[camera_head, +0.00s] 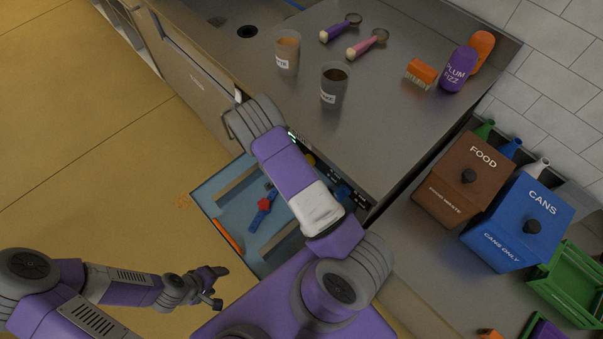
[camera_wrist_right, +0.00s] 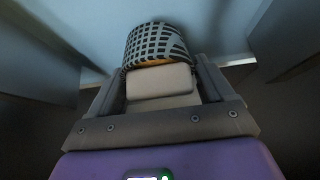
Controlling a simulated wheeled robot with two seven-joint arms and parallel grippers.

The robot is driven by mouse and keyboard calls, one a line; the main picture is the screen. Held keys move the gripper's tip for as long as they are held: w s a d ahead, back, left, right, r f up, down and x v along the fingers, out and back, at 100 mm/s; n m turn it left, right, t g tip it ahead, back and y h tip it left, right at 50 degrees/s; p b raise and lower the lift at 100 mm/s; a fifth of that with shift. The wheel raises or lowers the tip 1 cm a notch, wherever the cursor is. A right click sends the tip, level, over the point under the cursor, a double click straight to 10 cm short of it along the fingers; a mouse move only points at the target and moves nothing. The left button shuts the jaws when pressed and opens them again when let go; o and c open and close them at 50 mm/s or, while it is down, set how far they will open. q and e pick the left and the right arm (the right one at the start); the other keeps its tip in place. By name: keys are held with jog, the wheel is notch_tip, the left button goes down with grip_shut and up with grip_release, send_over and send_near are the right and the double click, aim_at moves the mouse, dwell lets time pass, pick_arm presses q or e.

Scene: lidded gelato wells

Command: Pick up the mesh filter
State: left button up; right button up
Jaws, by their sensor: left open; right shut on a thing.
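The mesh filter (camera_wrist_right: 155,42) is a dark grey basket with a grid of square holes. In the right wrist view it sits at the fingertips of my right gripper (camera_wrist_right: 160,75), which is shut on it. Pale blue-grey surfaces lie behind and beside it. In the head view my right arm reaches over the open drawer toward the counter edge, and its gripper and the filter are hidden. My left gripper (camera_head: 216,286) is open and empty, low at the left of the drawer, above the yellow floor.
The open blue drawer (camera_head: 207,190) holds a blue and red tool (camera_head: 263,209) and dividers. FOOD (camera_head: 465,180) and CANS (camera_head: 517,222) bins stand right.

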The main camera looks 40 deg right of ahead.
jog(key=r+p, duration=0.1)
jog(key=r, duration=0.2)
jog(key=r+p, duration=0.2)
jog(key=r, duration=0.1)
jog(key=a+r+p, duration=0.1)
jog(key=r, duration=0.3)
jog(key=shift+p, duration=0.35)
jog(key=a+p, duration=0.1)
jog(key=a, duration=0.4)
jog(key=s+a, duration=0.1)
jog(key=a, duration=0.5)
jog(key=a+p, duration=0.1)
jog(key=a, duration=0.5)
jog(key=shift+s+f+p, duration=0.15)
jog(key=shift+s+p, duration=0.15)
jog(key=shift+p, duration=0.05)
jog(key=shift+w+d, duration=0.1)
dwell(0.3)
